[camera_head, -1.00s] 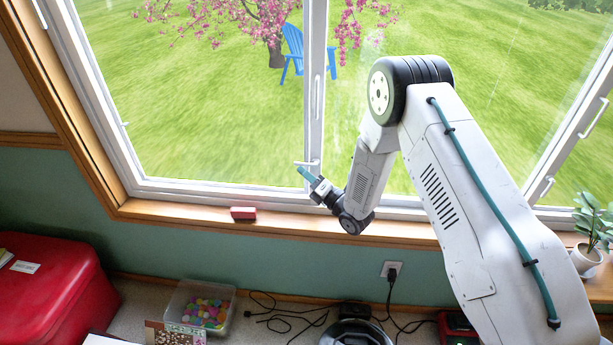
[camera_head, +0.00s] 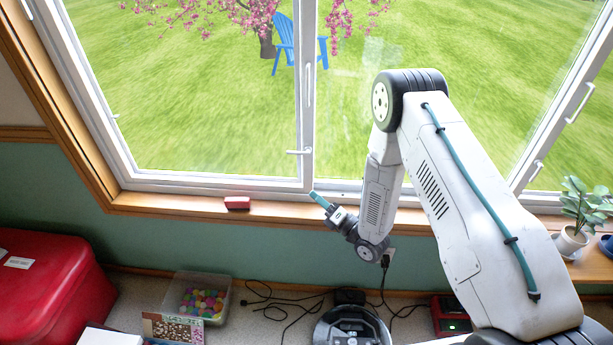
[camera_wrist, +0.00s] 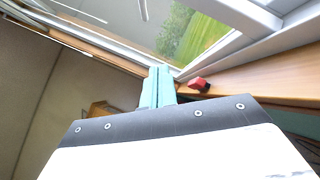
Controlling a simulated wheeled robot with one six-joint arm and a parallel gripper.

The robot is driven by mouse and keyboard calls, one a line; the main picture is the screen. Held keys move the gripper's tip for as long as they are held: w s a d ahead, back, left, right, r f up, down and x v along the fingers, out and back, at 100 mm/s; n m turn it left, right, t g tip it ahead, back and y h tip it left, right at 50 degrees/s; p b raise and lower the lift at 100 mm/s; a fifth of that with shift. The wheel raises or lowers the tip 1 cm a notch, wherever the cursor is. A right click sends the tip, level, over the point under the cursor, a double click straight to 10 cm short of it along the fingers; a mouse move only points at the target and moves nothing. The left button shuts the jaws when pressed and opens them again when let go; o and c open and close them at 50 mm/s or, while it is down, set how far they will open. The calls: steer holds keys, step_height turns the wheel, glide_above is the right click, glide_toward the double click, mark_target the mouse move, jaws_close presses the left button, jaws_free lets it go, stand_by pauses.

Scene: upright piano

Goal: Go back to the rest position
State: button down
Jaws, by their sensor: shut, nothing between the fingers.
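My gripper (camera_head: 318,198) is at the end of my white arm, in front of the window sill in the head view. Its teal fingers point up and to the left. In the wrist view the fingers (camera_wrist: 158,86) are side by side, closed with nothing between them. A small red block (camera_head: 237,202) lies on the wooden sill, to the left of my gripper and apart from it. The red block also shows in the wrist view (camera_wrist: 199,84), just right of the fingertips.
The window frame (camera_head: 306,120) stands close behind my gripper. A potted plant (camera_head: 572,238) is on the sill at right. Below are a clear bin of colourful pieces (camera_head: 197,300), a red chest (camera_head: 50,290), a round black device (camera_head: 350,325) and loose cables (camera_head: 285,303).

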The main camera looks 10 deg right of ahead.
step_height(320, 180, down, 11)
steer(key=s+d+m+g+h, duration=0.1)
steer(key=d+m+g+h, duration=0.1)
steer(key=m+g+h, duration=0.5)
steer(key=s+d+r+m+g+h, duration=0.4)
steer(key=s+d+r+m+h, duration=0.15)
steer(key=d+r+m, duration=0.55)
steer(key=s+d+r+m+g, duration=0.1)
steer(key=s+r+m, duration=0.6)
steer(key=s+r, duration=0.8)
steer(key=s+d+r+m+g+h, duration=0.1)
steer(key=s+r+m+g, duration=0.1)
steer(key=s+r+m, duration=0.6)
steer(key=s+r, duration=0.7)
steer(key=r, duration=0.5)
steer(key=shift+s+d+r, duration=0.2)
steer(key=shift+s+d, duration=0.1)
steer(key=shift+d, duration=0.1)
